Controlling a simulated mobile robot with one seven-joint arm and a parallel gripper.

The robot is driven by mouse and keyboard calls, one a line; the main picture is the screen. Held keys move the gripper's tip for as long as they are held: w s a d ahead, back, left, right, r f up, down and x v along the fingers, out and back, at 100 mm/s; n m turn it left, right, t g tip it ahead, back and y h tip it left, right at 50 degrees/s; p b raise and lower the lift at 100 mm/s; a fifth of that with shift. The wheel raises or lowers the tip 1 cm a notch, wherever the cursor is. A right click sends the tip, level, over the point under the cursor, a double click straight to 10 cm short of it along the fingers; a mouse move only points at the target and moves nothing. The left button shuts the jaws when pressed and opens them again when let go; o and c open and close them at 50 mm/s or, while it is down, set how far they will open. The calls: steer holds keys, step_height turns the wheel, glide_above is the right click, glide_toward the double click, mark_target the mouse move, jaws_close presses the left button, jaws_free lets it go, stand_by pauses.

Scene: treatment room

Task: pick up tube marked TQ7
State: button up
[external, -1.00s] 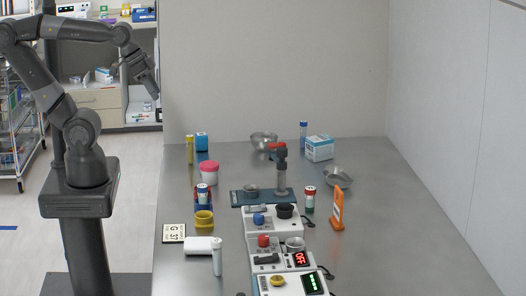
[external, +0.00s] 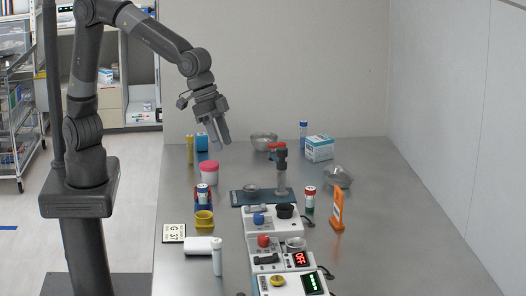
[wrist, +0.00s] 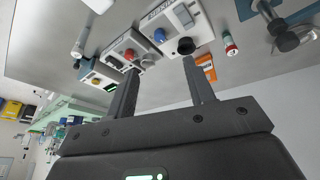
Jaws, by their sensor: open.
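No tube shows a readable TQ7 mark. Several tubes stand on the steel table in the external view: a yellow one (external: 190,150) at back left, a blue-and-white one (external: 303,134) at the back, a red-capped one with a green lower end (external: 310,198) at right, a white one (external: 217,257) in front, and one with a white label (external: 204,193) at a blue-and-red holder. My gripper (external: 221,142) is open and empty above the table's back left. The wrist view shows its two fingers (wrist: 160,75) apart, with the white tube (wrist: 79,44) and red-capped tube (wrist: 230,44) beyond.
White devices with knobs and lit displays (external: 288,283) line the middle front. A clamp stand (external: 281,175) rises behind them. Metal bowls (external: 264,141) stand farther back. The table's right side is clear.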

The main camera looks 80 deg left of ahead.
steer(key=s+d+f+m, duration=0.1)
steer(key=d+f, duration=0.2)
steer(key=d, duration=0.4)
steer(key=s+d+f+m, duration=0.1)
steer(key=d+f, duration=0.2)
steer(key=d, duration=0.4)
glide_above(218, 275)
steer(key=a, duration=0.1)
steer(key=shift+m, duration=0.4)
steer(key=shift+f, duration=7.2)
steer(key=shift+c, duration=0.6)
steer(key=c, duration=0.9)
